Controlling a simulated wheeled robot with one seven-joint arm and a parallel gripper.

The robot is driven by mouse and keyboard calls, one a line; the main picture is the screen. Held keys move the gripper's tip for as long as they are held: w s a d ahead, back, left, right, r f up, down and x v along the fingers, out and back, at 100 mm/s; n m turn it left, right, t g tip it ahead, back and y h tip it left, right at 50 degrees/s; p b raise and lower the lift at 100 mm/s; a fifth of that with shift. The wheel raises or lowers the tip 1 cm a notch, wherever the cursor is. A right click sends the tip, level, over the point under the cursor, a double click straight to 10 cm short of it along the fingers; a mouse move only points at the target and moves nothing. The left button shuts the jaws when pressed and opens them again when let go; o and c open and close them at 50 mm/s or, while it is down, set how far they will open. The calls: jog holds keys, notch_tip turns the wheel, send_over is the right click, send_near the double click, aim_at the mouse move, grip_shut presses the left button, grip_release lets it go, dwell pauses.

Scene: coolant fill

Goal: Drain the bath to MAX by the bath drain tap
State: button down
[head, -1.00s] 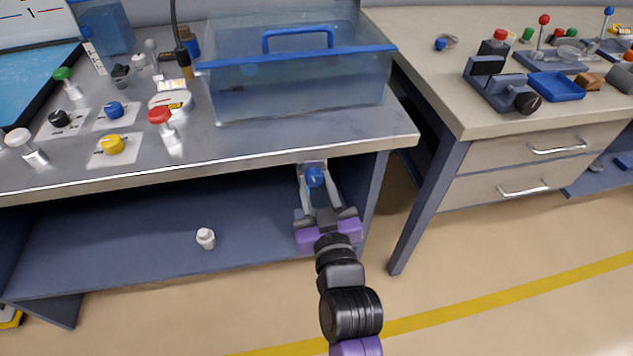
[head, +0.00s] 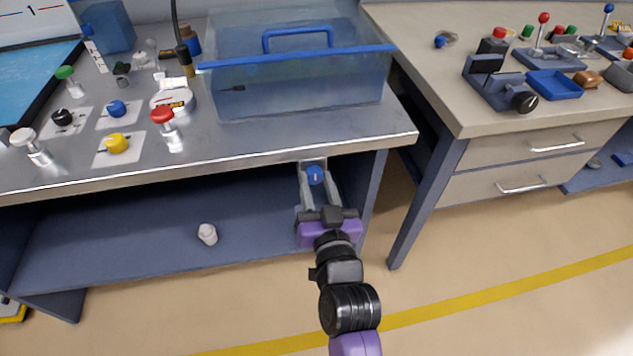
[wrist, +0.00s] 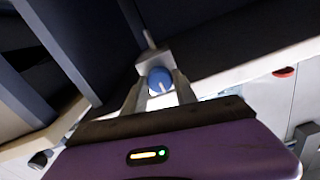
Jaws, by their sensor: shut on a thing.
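The bath (head: 300,101) is a clear bluish tank with a blue rim and a blue handle, standing on the steel bench top; I cannot make out a MAX mark on it. The bath drain tap (head: 315,175) is a round blue knob with a pale pointer line, below the bench's front edge under the bath. My gripper (head: 317,184) reaches up to it from below, its two grey fingers shut on the knob from both sides. The wrist view also shows the blue tap (wrist: 160,80) between the fingertips, with its pale line tilted slightly from upright.
Red (head: 163,116), yellow (head: 117,143) and blue (head: 117,108) knobs stand on the bench left of the bath. A small white bottle (head: 207,234) stands on the lower shelf. A drawer bench (head: 520,170) is to the right, with a gap between.

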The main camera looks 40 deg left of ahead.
jog(key=c, duration=1)
grip_release()
jog(key=shift+o, duration=0.2)
jog(key=shift+d, duration=0.15)
jog(key=v, duration=0.7)
jog(key=shift+s+d+b, duration=0.15)
jog(key=shift+s+b, duration=0.15)
jog(key=shift+b, duration=0.15)
